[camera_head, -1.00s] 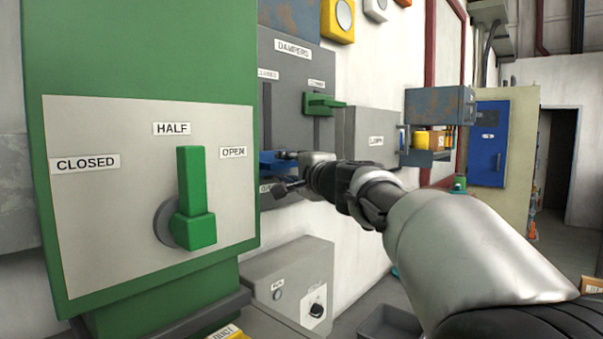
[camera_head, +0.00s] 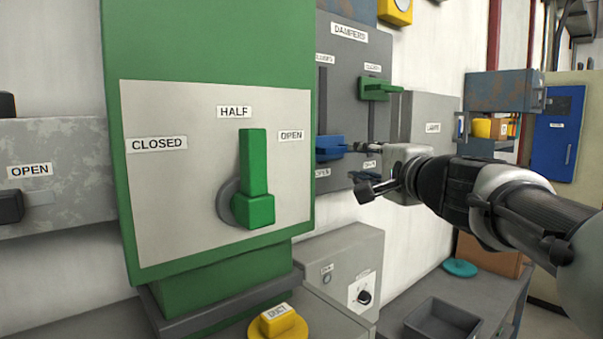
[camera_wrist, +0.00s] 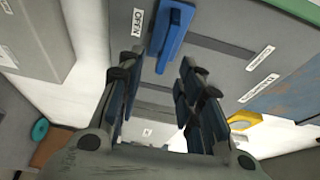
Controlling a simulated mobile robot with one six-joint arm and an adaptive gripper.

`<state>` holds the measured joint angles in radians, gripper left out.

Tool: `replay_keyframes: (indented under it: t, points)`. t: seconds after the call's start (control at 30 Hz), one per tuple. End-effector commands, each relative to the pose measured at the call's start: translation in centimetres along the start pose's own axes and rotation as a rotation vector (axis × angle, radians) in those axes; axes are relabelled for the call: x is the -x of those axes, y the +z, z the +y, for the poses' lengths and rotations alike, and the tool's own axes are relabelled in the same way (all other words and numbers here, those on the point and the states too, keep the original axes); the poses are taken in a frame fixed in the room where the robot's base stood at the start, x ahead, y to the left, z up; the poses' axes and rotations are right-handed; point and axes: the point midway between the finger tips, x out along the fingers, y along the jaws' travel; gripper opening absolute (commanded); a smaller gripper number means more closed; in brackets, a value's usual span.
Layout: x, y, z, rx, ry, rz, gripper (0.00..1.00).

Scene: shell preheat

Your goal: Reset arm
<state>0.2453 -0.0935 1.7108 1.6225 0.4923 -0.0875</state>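My gripper (camera_head: 362,168) is open in the head view, in front of the grey DAMPERS panel (camera_head: 345,85). The wrist view shows its two fingers (camera_wrist: 157,75) spread apart with nothing held between them. The blue damper handle (camera_head: 330,149) sits low in its slot by an OPEN label, just left of the upper finger. In the wrist view the blue handle (camera_wrist: 173,35) lies beyond the gap between the fingers; whether a finger touches it I cannot tell. The green damper handle (camera_head: 378,88) sits high in the other slot, near its upper label.
A green box (camera_head: 210,55) with a green lever (camera_head: 253,180) pointing up at HALF stands left of the panel. Below are a grey control box (camera_head: 340,262), a yellow DUCT button (camera_head: 278,323) and a dark tray (camera_head: 442,322). A rusty blue-grey shelf (camera_head: 500,92) stands to the right.

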Motion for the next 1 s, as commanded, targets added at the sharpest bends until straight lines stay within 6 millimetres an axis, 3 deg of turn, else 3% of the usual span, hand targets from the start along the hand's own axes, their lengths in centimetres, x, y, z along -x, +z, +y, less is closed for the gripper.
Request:
replay_keyframes:
  t: [0.07,0.17,0.3,0.43,0.57,0.7,0.83,1.0]
  points:
    - [0.9,1.9,1.2,0.058,0.039,-0.038,0.33]
    - [3.3,5.7,4.6,0.193,0.136,-0.124,0.33]
    - [8.8,10.9,12.0,0.434,0.325,-0.281,0.33]
    - [14.9,13.7,19.2,0.653,0.507,-0.42,0.33]
    - [21.6,14.4,26.1,0.858,0.691,-0.543,0.33]
    - [27.8,13.4,31.7,1.049,0.865,-0.64,0.33]
    - [31.6,12.0,34.6,1.165,0.975,-0.692,0.33]
    - [33.2,11.2,35.8,1.22,1.028,-0.711,0.33]
